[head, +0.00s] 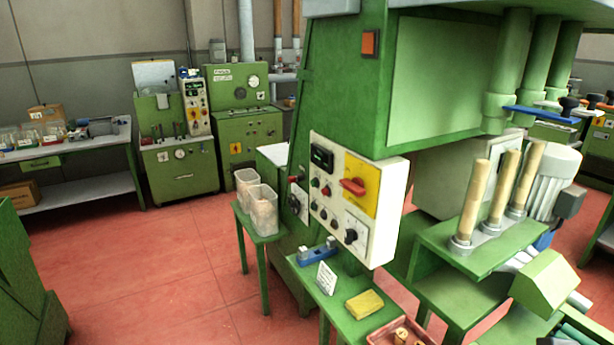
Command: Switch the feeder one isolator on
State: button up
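A red rotary handle (353,187) sits on a yellow plate (366,204) at the right of a white control panel (329,174), on the front of the large green machine. The handle lies roughly crosswise. A second, smaller red handle (294,179) shows on the green machine's side, left of the panel. I cannot tell which one is the feeder one isolator, as no label is readable. Smaller yellow plates show on the machines at the back, one near a grey control box (194,102). My gripper is not in view.
A small green table with two clear bins (262,210) stands left of the panel. Red floor (165,265) is open at left.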

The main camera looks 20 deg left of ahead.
aim_at(356, 187)
jog(key=u, duration=0.85)
